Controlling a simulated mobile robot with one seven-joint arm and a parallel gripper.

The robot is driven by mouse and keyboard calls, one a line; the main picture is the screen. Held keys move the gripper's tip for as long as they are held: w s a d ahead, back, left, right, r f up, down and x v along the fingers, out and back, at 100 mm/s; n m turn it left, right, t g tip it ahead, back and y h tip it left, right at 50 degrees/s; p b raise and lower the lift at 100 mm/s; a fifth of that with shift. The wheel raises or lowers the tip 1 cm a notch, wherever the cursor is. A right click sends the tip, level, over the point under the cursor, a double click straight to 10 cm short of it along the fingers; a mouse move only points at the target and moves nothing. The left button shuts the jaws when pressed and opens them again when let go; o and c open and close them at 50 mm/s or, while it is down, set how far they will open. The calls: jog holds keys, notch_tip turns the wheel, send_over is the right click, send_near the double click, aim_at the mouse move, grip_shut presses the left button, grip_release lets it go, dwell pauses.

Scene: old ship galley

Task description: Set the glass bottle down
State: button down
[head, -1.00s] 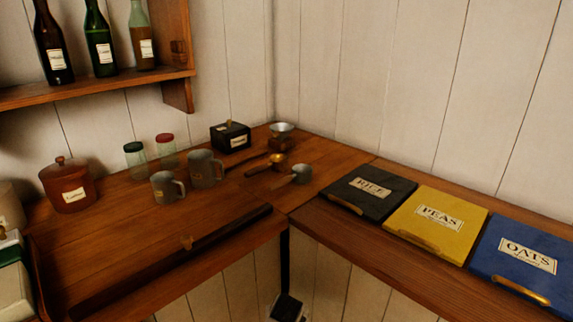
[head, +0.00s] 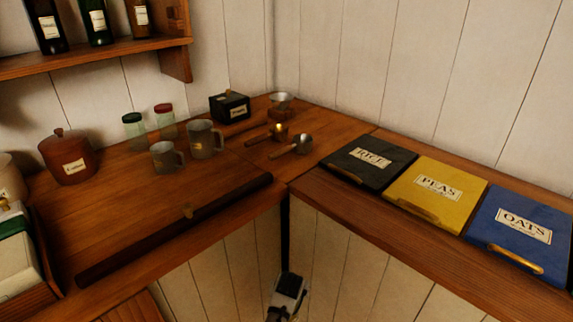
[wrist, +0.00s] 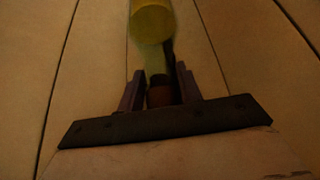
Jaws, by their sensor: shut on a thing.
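The glass bottle (wrist: 153,22) shows in the wrist view as a blurred yellow-green shape with a narrower neck and a reddish-brown end between the fingers. My gripper (wrist: 158,88) is shut on that narrow end, and the wider part points away from the fingers. Pale wall planks lie behind it. In the head view a part of my arm (head: 288,292) shows at the bottom centre, in front of the planked cabinet front and below the counter edge. I cannot make out the bottle there.
The wooden counter (head: 130,215) holds mugs (head: 203,140), a brown lidded jar (head: 67,157), two small jars, a black box (head: 230,105) and scoops. A raised strip (head: 180,230) runs along its front. Rice (head: 368,162), peas (head: 436,194) and oats (head: 520,232) lids cover the right counter. Bottles stand on a shelf.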

jog(key=w+d+r, duration=0.2)
jog(key=r, duration=0.1)
jog(key=shift+w, duration=0.2)
jog(key=shift+s+a+f, duration=0.1)
jog(key=shift+s+f, duration=0.25)
jog(key=shift+f, duration=0.1)
jog(key=s+a+f, duration=0.2)
jog(key=s+f, duration=0.1)
jog(key=shift+s+a+f, duration=0.1)
jog(key=shift+a+f, duration=0.1)
jog(key=shift+f, duration=0.1)
jog(key=shift+s+a+f, duration=0.1)
jog(key=shift+f, duration=0.2)
jog(key=s+f, duration=0.3)
jog(key=s, duration=0.6)
jog(key=shift+w+f, duration=0.1)
